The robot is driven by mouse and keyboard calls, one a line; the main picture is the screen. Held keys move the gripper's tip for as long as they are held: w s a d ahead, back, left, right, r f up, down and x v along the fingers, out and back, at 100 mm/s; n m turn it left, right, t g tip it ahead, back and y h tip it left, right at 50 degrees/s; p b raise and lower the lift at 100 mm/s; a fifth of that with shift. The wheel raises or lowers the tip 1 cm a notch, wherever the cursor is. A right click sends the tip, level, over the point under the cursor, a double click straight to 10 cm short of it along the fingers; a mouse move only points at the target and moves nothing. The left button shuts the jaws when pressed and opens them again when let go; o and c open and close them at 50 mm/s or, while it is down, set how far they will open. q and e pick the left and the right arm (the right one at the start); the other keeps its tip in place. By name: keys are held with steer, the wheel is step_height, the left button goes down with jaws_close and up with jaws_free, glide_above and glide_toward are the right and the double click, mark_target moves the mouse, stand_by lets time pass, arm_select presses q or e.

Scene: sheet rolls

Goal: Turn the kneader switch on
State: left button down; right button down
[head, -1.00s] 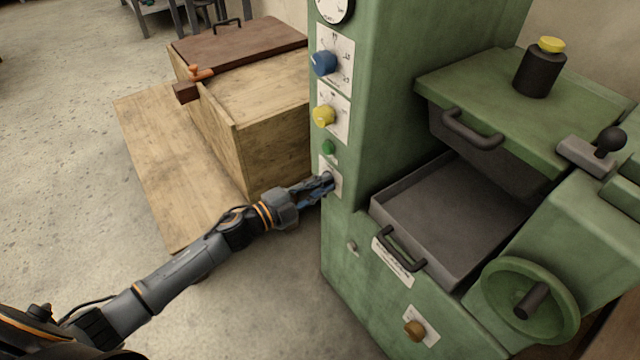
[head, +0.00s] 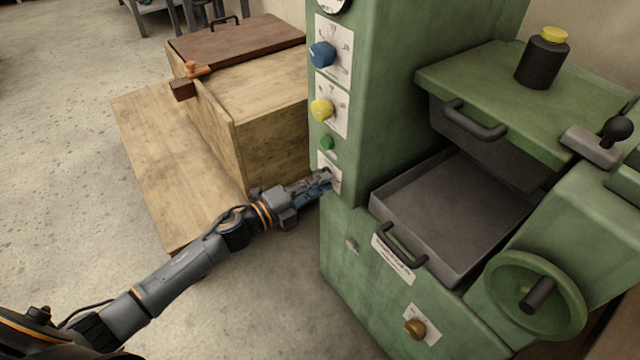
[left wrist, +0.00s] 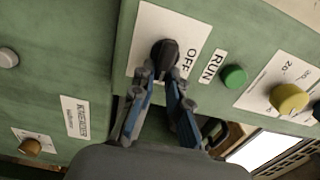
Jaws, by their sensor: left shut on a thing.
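The switch, a black knob (left wrist: 165,52) on a white plate (left wrist: 150,20), shows in the left wrist view. The plate reads "OFF", and a separate label beside it reads "RUN". In the head view the plate (head: 336,184) is partly hidden behind my left gripper (head: 328,178), low on the green machine's column. The blue fingers of my left gripper (left wrist: 163,76) are shut on the knob, one on each side. The label "KNEADER" (left wrist: 75,118) is on the green panel. My right gripper is not in view.
Above the switch are a green button (head: 327,143), a yellow knob (head: 321,108) and a blue knob (head: 322,54). A grey tray (head: 395,200) sits right of the column. A wooden box (head: 250,150) stands behind my left arm. The floor at left is clear.

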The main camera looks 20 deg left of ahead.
arm_select(q)
steer(key=c, duration=1.3)
jaws_free()
steer(key=v, duration=1.2)
